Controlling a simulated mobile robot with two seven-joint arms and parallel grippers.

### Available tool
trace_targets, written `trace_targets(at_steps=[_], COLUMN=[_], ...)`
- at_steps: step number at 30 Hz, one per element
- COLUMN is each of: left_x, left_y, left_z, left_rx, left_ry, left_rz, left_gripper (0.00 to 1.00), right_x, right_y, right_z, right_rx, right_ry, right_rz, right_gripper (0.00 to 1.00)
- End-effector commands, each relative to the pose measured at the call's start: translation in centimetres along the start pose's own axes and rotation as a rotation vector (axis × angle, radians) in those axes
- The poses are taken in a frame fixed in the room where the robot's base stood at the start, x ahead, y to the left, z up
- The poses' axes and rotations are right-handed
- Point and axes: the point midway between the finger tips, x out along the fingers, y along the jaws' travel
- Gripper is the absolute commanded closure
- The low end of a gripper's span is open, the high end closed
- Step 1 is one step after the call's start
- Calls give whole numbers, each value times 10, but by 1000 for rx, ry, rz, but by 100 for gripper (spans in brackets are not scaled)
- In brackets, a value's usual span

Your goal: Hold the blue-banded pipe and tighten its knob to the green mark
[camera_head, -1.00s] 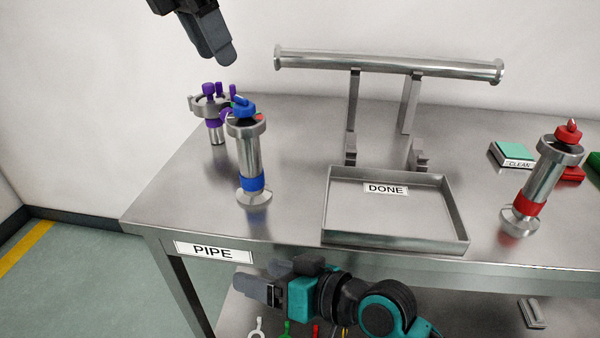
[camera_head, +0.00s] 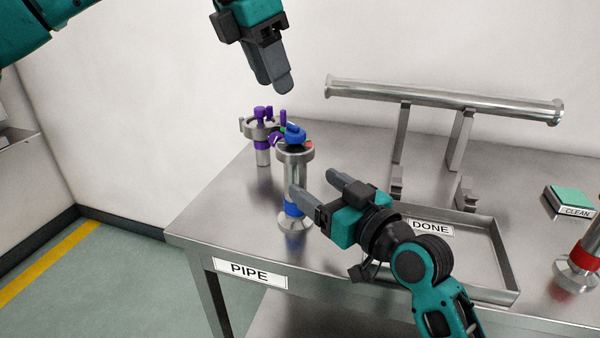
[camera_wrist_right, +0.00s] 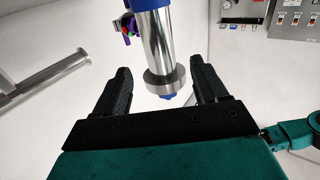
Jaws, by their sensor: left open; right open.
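The blue-banded pipe (camera_head: 297,170) stands upright on the table, its blue knob (camera_head: 295,133) on top. A bit of green shows left of the knob and a bit of red at its right; I cannot read the knob's setting. My right gripper (camera_head: 316,184) is open beside the pipe at mid-height; one finger covers part of it. In the right wrist view the pipe (camera_wrist_right: 155,45) appears inverted, ahead of and between the open fingers, with no grip seen. My left gripper (camera_head: 279,88) hangs open and empty above the knob, pointing down.
A purple-knobbed fitting (camera_head: 262,140) stands close behind the pipe. The DONE tray (camera_head: 505,265) is at the right, partly behind my right arm. A horizontal steel bar (camera_head: 445,101) on posts stands behind. A red-banded pipe (camera_head: 590,250) is at the right edge.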

Motion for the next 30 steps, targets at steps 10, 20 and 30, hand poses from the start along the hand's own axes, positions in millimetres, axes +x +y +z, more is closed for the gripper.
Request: trace_targets(at_steps=[10, 20, 30], left_x=[0, 0, 0], left_y=[0, 0, 0], left_z=[0, 0, 0], left_rx=[0, 0, 0], left_ry=[0, 0, 0], left_rz=[0, 0, 0], left_gripper=[57, 57, 57], right_x=[59, 73, 72], right_y=[0, 0, 0], right_z=[0, 0, 0], right_rx=[2, 1, 1], right_ry=[-1, 0, -1], right_rz=[0, 1, 0], right_gripper=[28, 28, 43])
